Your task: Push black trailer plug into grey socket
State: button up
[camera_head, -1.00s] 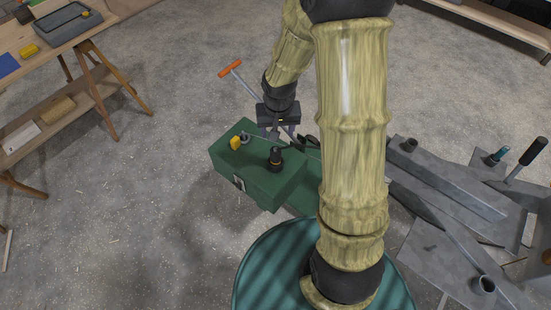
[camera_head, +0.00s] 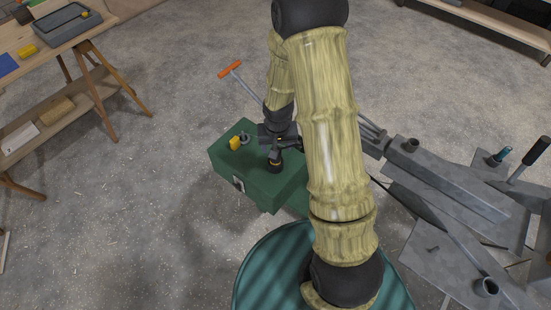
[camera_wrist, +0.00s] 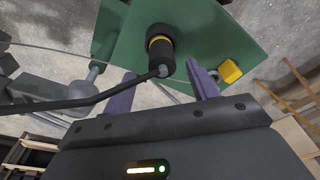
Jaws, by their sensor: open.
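The black trailer plug (camera_head: 274,166), a short cylinder with a yellow ring, stands on the green box (camera_head: 253,183). In the wrist view the plug (camera_wrist: 160,45) lies just beyond the fingertips, in line with the gap, and a black cable runs from its near end to the left. My gripper (camera_head: 279,140) is above and close behind the plug in the head view. In the wrist view its two purple fingers (camera_wrist: 161,72) are apart, with nothing clamped between them. I cannot tell for certain which grey part is the socket.
Grey metal trailer parts (camera_head: 450,185) lie to the right. A teal round top (camera_head: 262,268) is in front. A wooden workbench (camera_head: 45,45) stands at left; the floor between is clear.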

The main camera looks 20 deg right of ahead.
jog(key=f, duration=0.4)
jog(key=shift+w+a+f, duration=0.1)
jog(key=shift+w+f, duration=0.3)
jog(key=c, duration=1.1)
notch_tip(320, 180, up, 10)
jog(key=shift+r+p, duration=0.1)
jog(key=shift+p, duration=0.4)
